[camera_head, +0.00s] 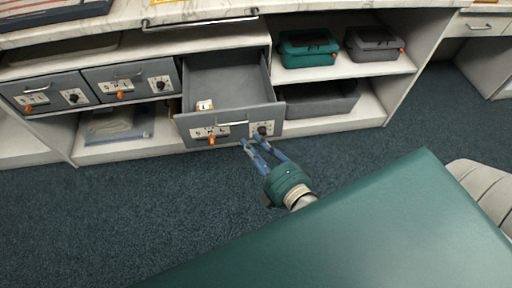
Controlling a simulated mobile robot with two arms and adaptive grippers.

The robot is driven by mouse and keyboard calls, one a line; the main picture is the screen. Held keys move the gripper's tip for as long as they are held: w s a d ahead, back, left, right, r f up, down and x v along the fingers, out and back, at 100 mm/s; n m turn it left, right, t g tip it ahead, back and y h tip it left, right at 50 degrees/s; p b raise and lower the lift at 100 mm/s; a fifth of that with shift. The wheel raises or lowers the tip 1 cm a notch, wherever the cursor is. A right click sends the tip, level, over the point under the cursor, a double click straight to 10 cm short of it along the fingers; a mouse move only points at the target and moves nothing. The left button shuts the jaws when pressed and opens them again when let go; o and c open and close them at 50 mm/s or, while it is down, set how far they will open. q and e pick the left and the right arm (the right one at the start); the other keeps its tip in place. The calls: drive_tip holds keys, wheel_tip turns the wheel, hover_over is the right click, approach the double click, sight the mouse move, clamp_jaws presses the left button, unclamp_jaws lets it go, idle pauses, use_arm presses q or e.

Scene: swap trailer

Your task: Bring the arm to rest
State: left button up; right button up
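My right gripper (255,143), teal with blue fingers, is in front of the open grey drawer (232,84). Its two fingers are spread, with nothing visible between them. The fingertips are close to the lower right part of the drawer front, near a dark knob; I cannot tell whether they touch it. The drawer is pulled out and holds a small white and orange item (204,105) at its left side. My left gripper is not in view.
Two shut grey drawers (129,80) are at the left. A teal case (307,48) and a grey case (374,44) stand on the right shelf, above a dark grey bin (318,99). A teal padded surface (350,235) fills the lower right. Carpet is clear at lower left.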

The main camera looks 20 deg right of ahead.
drive_tip(key=shift+s+d+r, duration=0.1)
drive_tip(key=shift+s+r, duration=0.05)
drive_tip(key=shift+s, duration=0.45)
